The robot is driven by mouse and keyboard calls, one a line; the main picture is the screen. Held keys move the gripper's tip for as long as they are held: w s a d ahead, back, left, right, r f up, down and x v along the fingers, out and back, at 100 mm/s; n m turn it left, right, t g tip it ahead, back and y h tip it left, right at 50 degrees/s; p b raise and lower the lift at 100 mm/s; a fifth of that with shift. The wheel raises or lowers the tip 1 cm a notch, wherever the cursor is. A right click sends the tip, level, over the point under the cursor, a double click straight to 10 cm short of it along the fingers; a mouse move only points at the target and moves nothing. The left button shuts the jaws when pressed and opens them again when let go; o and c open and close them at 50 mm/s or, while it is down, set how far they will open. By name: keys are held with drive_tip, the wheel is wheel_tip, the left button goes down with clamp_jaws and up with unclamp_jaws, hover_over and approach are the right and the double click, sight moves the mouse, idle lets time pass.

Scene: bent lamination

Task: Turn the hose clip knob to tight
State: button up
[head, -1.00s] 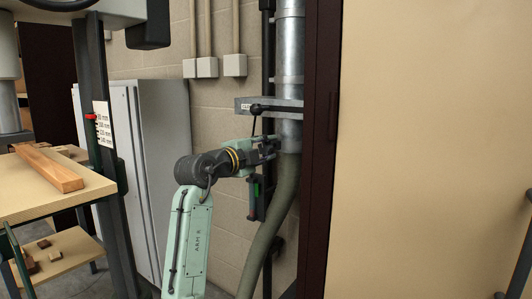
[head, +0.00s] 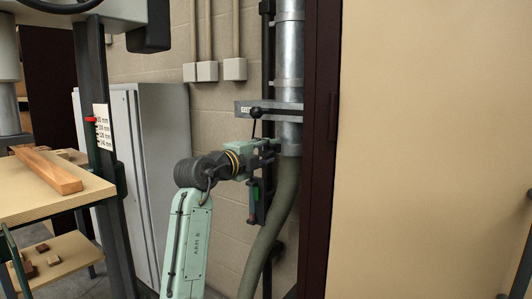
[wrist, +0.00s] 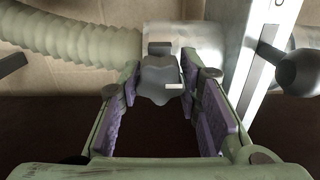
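The hose clip knob (wrist: 165,82) is dark grey and lobed, with a short white mark on its right side. In the wrist view it sits between the fingertips of my gripper (wrist: 168,80). The purple-padded fingers stand apart on either side of it, and I cannot tell whether either touches it. The ribbed hose (wrist: 75,32) runs left from the metal duct (wrist: 205,45) behind the knob. In the head view my gripper (head: 273,149) is at the joint of the duct (head: 290,55) and the grey-green hose (head: 265,240). The knob is too small to make out there.
A flat metal gate plate (head: 285,108) with a black ball-ended lever (head: 256,112) crosses the duct just above my gripper. The ball (wrist: 300,72) shows at right in the wrist view. A dark post (head: 320,150) stands close right. A table (head: 45,200) with a wood block is left.

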drive_tip(key=o, duration=0.4)
drive_tip(key=v, duration=1.2)
